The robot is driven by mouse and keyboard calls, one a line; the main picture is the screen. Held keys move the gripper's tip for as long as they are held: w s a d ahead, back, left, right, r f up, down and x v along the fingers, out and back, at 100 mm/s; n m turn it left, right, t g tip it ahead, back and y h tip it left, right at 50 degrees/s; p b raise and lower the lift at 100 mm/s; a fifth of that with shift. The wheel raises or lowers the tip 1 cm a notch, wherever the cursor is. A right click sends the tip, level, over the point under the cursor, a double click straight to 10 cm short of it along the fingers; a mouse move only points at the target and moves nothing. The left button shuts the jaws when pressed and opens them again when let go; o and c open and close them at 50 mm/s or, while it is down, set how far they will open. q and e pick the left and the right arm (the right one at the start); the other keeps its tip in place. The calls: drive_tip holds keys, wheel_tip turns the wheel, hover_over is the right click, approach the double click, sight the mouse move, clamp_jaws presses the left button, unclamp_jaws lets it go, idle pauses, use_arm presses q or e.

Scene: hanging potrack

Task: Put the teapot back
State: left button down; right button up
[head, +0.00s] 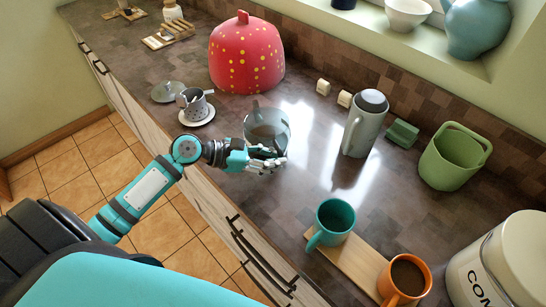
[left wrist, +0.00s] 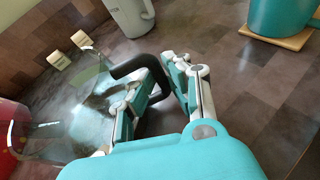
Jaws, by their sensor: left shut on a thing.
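The glass teapot (head: 268,122) is see-through and stands out over the dark counter in the middle of the head view. Its black handle (left wrist: 135,66) and part of its clear body (left wrist: 80,108) show in the left wrist view. My left gripper (head: 268,160) is at the near side of the teapot, shut on the handle; it also shows in the left wrist view (left wrist: 160,82). I cannot tell whether the teapot's base touches the counter. My right gripper is not in view.
A grey strainer cup (head: 194,102) on a white saucer and a round lid (head: 167,91) lie to the left. A red dotted cover (head: 246,55) stands behind. A grey jug (head: 365,125), a teal mug (head: 334,218) and an orange mug (head: 405,280) stand to the right.

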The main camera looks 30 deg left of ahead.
use_arm(q)
drive_tip(key=c, duration=1.3)
unclamp_jaws()
drive_tip(key=shift+s, duration=0.1)
drive_tip(key=shift+r, duration=0.1)
drive_tip(key=shift+s+a, duration=0.2)
drive_tip(key=shift+a, duration=0.1)
drive_tip(key=b+v, duration=0.1)
drive_tip(key=v, duration=1)
drive_tip(key=shift+s+a+r+b, duration=0.1)
drive_tip(key=shift+r+b, duration=0.05)
drive_tip(key=shift+b, duration=0.2)
